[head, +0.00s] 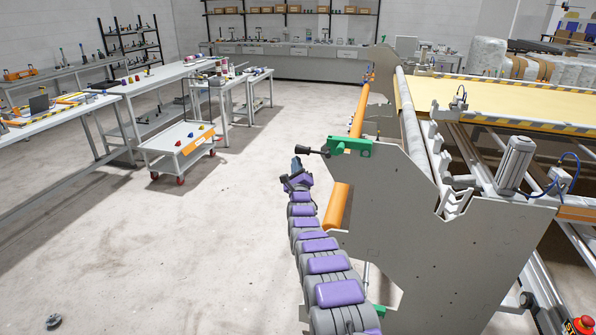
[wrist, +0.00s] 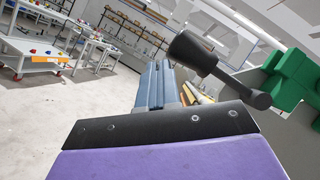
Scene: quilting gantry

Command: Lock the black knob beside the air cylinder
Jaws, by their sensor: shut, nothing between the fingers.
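The black knob (head: 302,150) is a tapered handle on a short dark lever, sticking out left from a green bracket (head: 350,146) on the grey gantry end plate. In the wrist view the knob (wrist: 193,52) is large and close, its lever running down right to the green block (wrist: 296,78). My gripper (head: 296,162) is shut and empty, just below the knob in the head view. In the wrist view its blue fingers (wrist: 156,72) lie left of the knob, with a gap in the picture; I cannot tell contact. A silver air cylinder (head: 516,160) stands farther right on the gantry.
The grey end plate (head: 420,235) and an orange roller (head: 337,205) stand right of my arm. A white cart (head: 178,150) with small coloured parts and several worktables stand left. A red button (head: 584,324) is at the lower right corner.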

